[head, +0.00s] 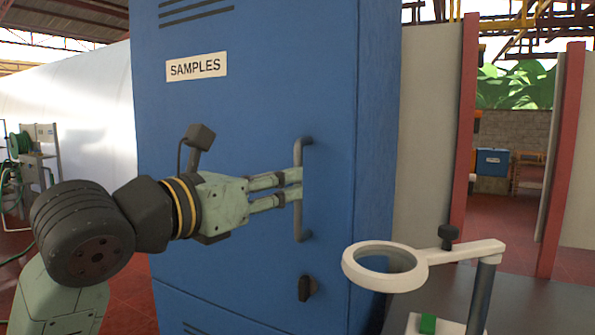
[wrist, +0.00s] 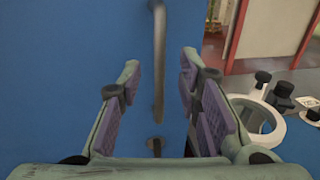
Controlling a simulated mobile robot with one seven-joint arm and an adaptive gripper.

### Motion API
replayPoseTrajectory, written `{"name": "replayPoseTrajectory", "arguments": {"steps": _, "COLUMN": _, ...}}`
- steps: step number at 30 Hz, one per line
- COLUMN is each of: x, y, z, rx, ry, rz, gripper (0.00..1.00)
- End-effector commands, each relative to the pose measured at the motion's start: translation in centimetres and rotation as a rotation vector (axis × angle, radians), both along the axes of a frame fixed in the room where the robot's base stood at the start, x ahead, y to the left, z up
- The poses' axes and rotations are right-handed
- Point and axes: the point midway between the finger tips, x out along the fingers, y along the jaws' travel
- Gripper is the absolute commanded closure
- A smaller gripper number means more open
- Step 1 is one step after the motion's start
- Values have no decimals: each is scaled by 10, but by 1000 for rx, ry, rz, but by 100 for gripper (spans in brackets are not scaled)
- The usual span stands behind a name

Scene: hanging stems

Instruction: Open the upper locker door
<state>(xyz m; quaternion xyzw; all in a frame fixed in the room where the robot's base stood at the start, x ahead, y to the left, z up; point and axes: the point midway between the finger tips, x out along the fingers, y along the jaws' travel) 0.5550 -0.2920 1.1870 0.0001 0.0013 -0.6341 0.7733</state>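The upper locker door (head: 235,115) is blue, bears a SAMPLES label and looks shut, flush with its frame. Its grey vertical bar handle (head: 299,222) is near the door's right edge. A dark knob (head: 305,288) sits below the handle. My gripper (head: 296,184) reaches in from the left, with its fingertips at the handle. In the wrist view my gripper (wrist: 160,70) is open. The handle (wrist: 159,45) shows between the two fingers, with a gap on each side. The knob (wrist: 155,145) shows lower, between the fingers.
A white ring magnifier (head: 385,266) on a post stands right of the locker, above a dark bench top (head: 525,290). It also shows at the right in the wrist view (wrist: 268,112). A lower door with vent slots (head: 200,328) lies below. Red posts stand farther right.

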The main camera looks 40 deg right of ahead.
Motion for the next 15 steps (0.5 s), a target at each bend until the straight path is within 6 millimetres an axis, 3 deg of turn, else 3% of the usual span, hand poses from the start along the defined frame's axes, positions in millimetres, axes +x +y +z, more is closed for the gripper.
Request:
{"name": "replayPoseTrajectory", "arguments": {"steps": 6, "x": 7, "y": -37, "z": 2, "rx": -1, "ry": 3, "rz": -3, "gripper": 68}}
{"name": "replayPoseTrajectory", "arguments": {"steps": 15, "x": 11, "y": -55, "z": 0, "rx": -2, "ry": 1, "rz": -1, "gripper": 68}}
